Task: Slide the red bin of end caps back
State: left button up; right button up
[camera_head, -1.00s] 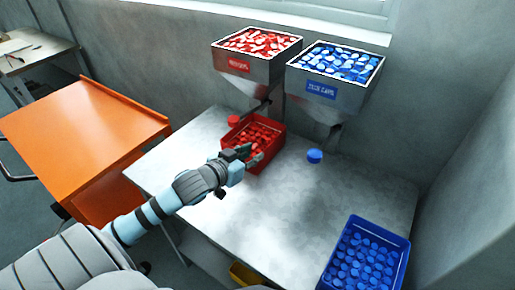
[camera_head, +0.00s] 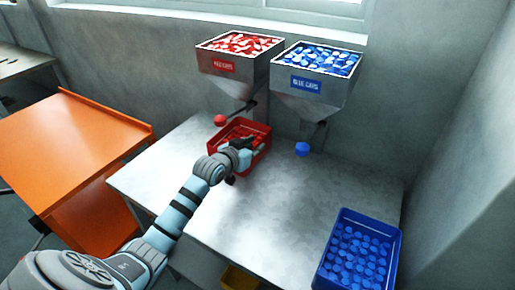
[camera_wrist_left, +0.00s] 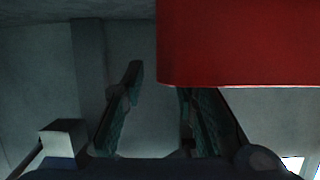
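The red bin (camera_head: 262,153) holds red end caps and sits at the back of the metal table, below the red hopper. My left gripper (camera_head: 243,144) is at the bin's near side, over or against its rim. In the left wrist view, the two fingers (camera_wrist_left: 160,100) are spread apart. The bin's red wall (camera_wrist_left: 240,45) fills the upper right there and hides the tip of the right-hand finger. Whether the fingers touch the wall I cannot tell. My right gripper is not in view.
The red hopper (camera_head: 228,82) and blue hopper (camera_head: 305,102) hang at the back wall. A red knob (camera_head: 221,120) and a blue knob (camera_head: 302,149) show below them. A blue bin (camera_head: 318,270) stands at the front right. The table's middle (camera_head: 270,205) is clear. An orange cart (camera_head: 60,150) is at left.

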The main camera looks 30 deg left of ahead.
pick_arm(q)
jog(key=x, duration=0.2)
jog(key=shift+w+f, duration=0.15)
jog(key=shift+w, duration=0.1)
jog(key=shift+s, duration=0.1)
grip_shut()
